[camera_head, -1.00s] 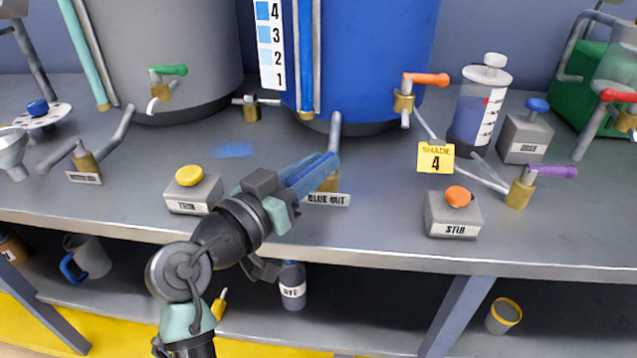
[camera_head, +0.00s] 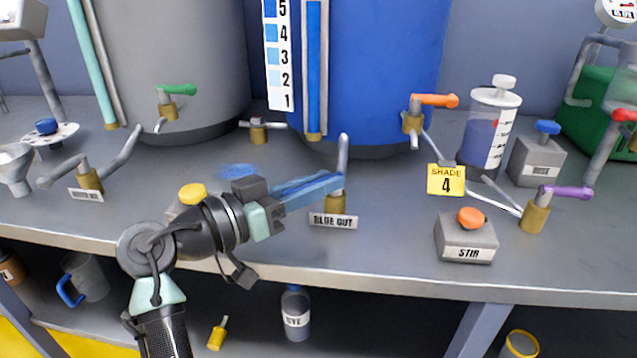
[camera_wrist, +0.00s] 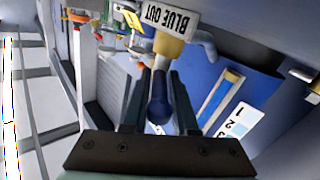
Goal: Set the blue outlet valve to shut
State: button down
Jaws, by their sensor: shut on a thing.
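The blue outlet valve has a brass body (camera_head: 337,203) with a BLUE OUT label (camera_head: 333,221) in front, below the blue tank (camera_head: 375,70). My gripper (camera_head: 322,184) reaches it from the left, nearly level, with its fingers along the valve's lever. In the wrist view my gripper (camera_wrist: 158,85) is shut on the dark blue lever (camera_wrist: 158,110), whose rounded end sits between the fingers. The brass body (camera_wrist: 169,47) shows just past the fingertips. In the head view the fingers mostly hide the lever, so its exact angle is hard to tell.
The yellow-topped button box (camera_head: 190,195) stands close behind my wrist. The STIR button box (camera_head: 467,238), shade 4 card (camera_head: 446,180) and purple-handled valve (camera_head: 535,215) are to the right. The bench front between BLUE OUT and STIR is clear.

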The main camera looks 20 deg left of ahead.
jog(key=c, duration=0.8)
grip_release()
jog(key=shift+d, duration=0.1)
jog(key=shift+o, duration=0.2)
jog(key=shift+s, duration=0.1)
jog(key=p+v, duration=0.2)
jog(key=v, duration=1)
jog(key=shift+s+a, duration=0.3)
